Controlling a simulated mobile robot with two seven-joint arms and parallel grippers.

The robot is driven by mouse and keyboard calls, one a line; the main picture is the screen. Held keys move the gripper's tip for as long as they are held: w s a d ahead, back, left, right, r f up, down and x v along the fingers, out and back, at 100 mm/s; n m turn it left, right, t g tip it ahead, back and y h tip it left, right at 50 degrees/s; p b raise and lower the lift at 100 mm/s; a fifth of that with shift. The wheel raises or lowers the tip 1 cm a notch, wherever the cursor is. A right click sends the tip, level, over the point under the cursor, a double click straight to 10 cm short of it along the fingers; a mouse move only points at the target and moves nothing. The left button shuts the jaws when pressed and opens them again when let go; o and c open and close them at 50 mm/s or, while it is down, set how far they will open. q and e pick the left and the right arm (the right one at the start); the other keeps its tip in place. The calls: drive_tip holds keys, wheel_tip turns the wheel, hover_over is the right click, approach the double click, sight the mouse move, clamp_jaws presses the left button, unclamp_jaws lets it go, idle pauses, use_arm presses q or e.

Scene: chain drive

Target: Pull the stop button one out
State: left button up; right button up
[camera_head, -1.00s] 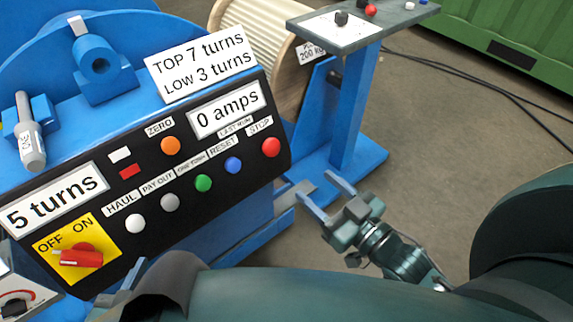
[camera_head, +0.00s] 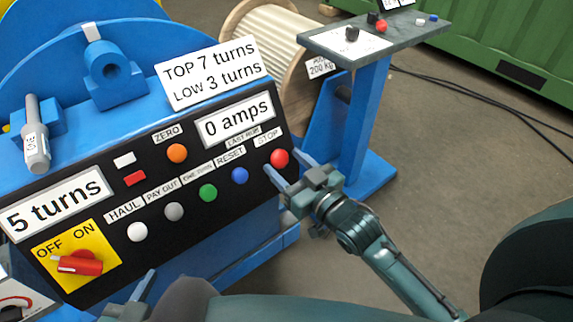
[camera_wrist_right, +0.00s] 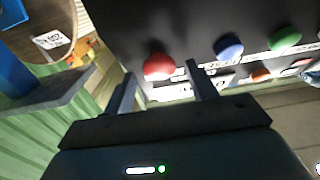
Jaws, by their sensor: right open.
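The red stop button (camera_head: 279,158) sits at the right end of the black control panel (camera_head: 200,215), under the STOP label. My right gripper (camera_head: 285,166) is open at the panel's right end, its fingers reaching toward the button. In the right wrist view the red button (camera_wrist_right: 159,67) lies just ahead of the gap between the two open fingers (camera_wrist_right: 160,85); I cannot tell whether they touch it. My left gripper (camera_head: 138,300) shows only in part at the bottom edge, and its jaws cannot be made out.
A blue button (camera_head: 240,175), a green button (camera_head: 208,193) and other buttons run leftward from the stop button. A yellow OFF/ON switch (camera_head: 78,263) is at lower left. A grey shelf (camera_head: 420,33) on a blue post stands to the right. Open floor lies at right.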

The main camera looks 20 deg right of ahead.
drive_tip(key=shift+w+a, duration=0.1)
drive_tip(key=shift+w, duration=0.25)
drive_tip(key=shift+c, duration=0.3)
